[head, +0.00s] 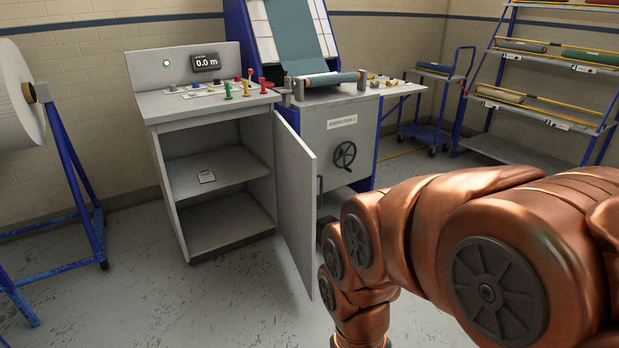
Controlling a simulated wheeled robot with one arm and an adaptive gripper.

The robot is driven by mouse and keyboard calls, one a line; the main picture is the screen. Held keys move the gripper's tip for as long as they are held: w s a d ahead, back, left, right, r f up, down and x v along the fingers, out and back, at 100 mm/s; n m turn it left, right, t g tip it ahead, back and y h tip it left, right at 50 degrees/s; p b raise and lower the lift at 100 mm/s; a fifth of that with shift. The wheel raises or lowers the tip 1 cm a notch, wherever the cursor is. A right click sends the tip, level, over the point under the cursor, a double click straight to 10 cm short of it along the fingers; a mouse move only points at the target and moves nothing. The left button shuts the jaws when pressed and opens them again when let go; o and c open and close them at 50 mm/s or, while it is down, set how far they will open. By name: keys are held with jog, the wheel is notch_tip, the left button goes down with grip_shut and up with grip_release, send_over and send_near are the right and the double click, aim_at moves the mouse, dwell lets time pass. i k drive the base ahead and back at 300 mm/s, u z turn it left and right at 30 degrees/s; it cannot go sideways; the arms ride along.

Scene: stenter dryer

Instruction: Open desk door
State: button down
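The grey desk (208,107) stands left of centre, with a control panel on top. Its door (295,188) is hinged on the right side of the cabinet and stands open, swung out toward me. A dark handle shows at the door's right edge (320,190). My copper arm reaches in from the right and bends down at the bottom centre. My gripper is not visible; the arm's end runs out of the bottom of the frame.
A grey machine with a handwheel (345,154) and blue frame stands right of the desk, close behind the door. A blue roll stand (75,165) is at the left. A blue cart (432,107) and shelves (545,55) with rolls stand at the right. Floor before the desk is clear.

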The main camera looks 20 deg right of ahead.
aim_at(296, 164)
jog(key=u, duration=0.05)
jog(key=i, duration=0.7)
jog(key=u, duration=0.9)
jog(key=i, duration=0.5)
jog(key=u, duration=0.4)
